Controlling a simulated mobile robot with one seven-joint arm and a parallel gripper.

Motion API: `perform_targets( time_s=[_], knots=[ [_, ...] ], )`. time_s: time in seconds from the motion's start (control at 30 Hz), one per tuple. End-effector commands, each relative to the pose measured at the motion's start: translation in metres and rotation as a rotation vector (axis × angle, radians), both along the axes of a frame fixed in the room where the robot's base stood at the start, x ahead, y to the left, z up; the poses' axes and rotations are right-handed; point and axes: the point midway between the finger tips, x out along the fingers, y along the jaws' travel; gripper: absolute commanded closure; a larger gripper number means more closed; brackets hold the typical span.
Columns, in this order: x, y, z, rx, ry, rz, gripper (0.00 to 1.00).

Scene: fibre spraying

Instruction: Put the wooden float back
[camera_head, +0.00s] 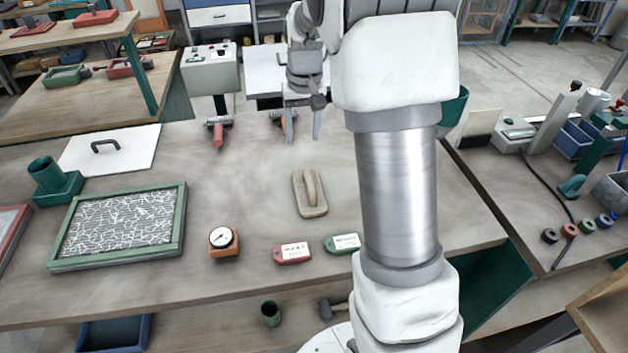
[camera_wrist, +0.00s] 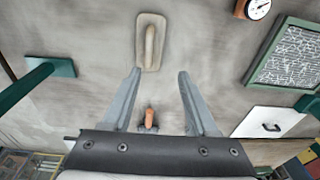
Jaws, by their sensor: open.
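The wooden float (camera_head: 310,205), a pale tan board with a rounded handle on top, lies flat on the worktable, handle up. It also shows in the wrist view (camera_wrist: 138,40), above my fingertips. My gripper (camera_head: 303,130) is open and empty, above the table's far part, behind the float in the head view. In the wrist view my gripper (camera_wrist: 160,73) has its fingers spread, with the left tip close to the float's lower edge in the picture. I cannot tell its height above the float. No marked place for the float is clear to me.
A red-handled tool (camera_head: 218,133) lies left of my gripper. An orange tool lies partly behind the fingers. A gauge (camera_head: 223,241), a red tag (camera_head: 292,253), a green tag (camera_head: 343,243) and a green-framed panel (camera_head: 120,262) lie nearer. Bare tabletop surrounds the float.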

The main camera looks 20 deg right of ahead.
Motion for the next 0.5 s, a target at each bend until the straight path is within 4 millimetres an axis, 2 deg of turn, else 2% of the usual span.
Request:
perform_targets(
  time_s=[0.03,0.2,0.4,0.5],
  knots=[
    [-0.012,0.007,0.018,0.001,-0.026,0.008,0.41],
    [-0.054,0.027,0.061,0.003,-0.096,0.033,0.41],
    [-0.11,0.048,0.097,-0.003,-0.176,0.07,0.41],
    [-0.139,0.057,0.108,-0.008,-0.216,0.089,0.41]
  ],
)
